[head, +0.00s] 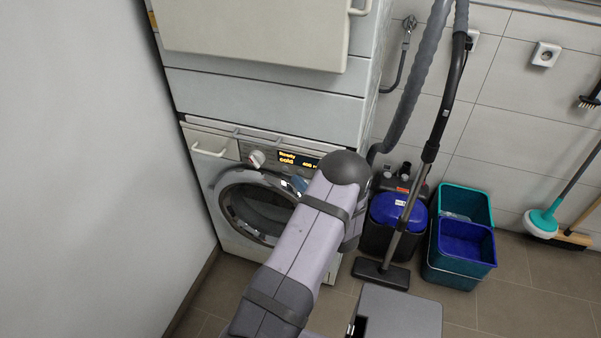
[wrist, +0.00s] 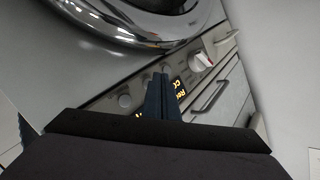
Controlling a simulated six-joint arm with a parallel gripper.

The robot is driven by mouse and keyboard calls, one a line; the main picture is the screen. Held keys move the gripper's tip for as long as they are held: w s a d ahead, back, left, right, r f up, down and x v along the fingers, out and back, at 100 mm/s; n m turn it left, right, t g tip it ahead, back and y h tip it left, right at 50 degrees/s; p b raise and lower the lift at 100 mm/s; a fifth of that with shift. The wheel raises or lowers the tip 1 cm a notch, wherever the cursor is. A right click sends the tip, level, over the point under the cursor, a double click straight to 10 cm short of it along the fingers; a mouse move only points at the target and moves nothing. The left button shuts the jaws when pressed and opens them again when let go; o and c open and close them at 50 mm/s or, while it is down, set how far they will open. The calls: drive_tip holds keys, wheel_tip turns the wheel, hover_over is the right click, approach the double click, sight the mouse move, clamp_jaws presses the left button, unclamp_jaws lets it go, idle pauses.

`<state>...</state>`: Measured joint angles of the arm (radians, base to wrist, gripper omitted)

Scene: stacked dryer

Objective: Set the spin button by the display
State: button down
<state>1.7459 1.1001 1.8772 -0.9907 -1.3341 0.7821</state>
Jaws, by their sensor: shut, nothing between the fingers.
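The lit display (head: 297,160) on the dryer's front panel reads "Ready", "cold" and "400" with a cut-off letter. In the wrist view the display (wrist: 179,88) is partly hidden behind my gripper. A round button (wrist: 124,101) shows on the panel beside the fingers; its label is not readable, so I cannot tell which one is the spin button. My gripper (wrist: 160,76) is shut and empty, its dark blue fingers pointing at the panel. In the head view my gripper (head: 298,184) is just below the display, partly behind my arm. Contact with the panel cannot be told.
A white dial (head: 257,158) sits left of the display, and the round glass door (head: 255,208) is below. A drawer handle (head: 209,150) sticks out at the panel's left. A vacuum cleaner (head: 392,212) and buckets (head: 462,240) stand to the right.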

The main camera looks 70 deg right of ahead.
drive_tip(key=shift+a+p, duration=0.8)
drive_tip(key=shift+a, duration=1.7)
